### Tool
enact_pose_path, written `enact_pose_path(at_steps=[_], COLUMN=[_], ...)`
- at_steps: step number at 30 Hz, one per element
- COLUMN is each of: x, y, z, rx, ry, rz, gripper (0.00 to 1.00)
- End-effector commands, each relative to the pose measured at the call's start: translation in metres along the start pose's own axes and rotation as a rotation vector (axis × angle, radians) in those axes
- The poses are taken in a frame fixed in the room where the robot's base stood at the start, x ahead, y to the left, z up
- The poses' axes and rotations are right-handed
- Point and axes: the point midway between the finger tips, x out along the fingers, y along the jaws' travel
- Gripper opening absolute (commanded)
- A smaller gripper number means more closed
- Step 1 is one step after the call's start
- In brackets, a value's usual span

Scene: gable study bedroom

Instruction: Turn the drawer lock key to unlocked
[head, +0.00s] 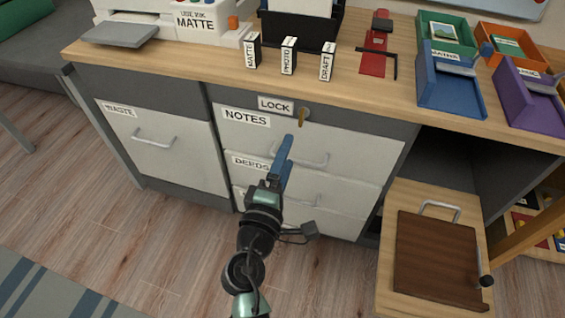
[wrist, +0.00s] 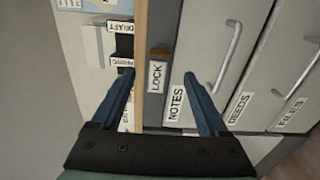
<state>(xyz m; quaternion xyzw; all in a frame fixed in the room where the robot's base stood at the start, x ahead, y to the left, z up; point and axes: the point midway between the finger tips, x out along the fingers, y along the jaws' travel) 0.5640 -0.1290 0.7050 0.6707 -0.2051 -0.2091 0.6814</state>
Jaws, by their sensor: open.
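The brass key (head: 302,117) stands in the lock on the dark strip above the NOTES drawer (head: 230,122), just right of the LOCK label (head: 275,105). In the wrist view the key (wrist: 158,54) shows small, beyond the LOCK label (wrist: 156,78). I cannot tell its exact turn angle. My gripper (head: 288,140) has blue fingers and is in front of the NOTES drawer, just below and left of the key. In the wrist view my gripper (wrist: 158,74) is open and empty. Its fingers frame the label and point toward the key without touching it.
The NOTES, DEEDS (head: 250,163) and lower drawers look shut, with bar handles. The desktop (head: 190,62) overhangs the lock strip and holds small label blocks, a printer and coloured trays.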

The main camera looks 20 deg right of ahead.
Motion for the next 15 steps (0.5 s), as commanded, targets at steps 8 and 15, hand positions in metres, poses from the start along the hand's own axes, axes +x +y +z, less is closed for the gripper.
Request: enact_pose_path(at_steps=[8, 15], x=[-0.022, -0.022], y=[0.0, 0.0], z=[0.0, 0.0], rx=[0.0, 0.0], ry=[0.0, 0.0], rz=[0.0, 0.0], gripper=[0.78, 0.78])
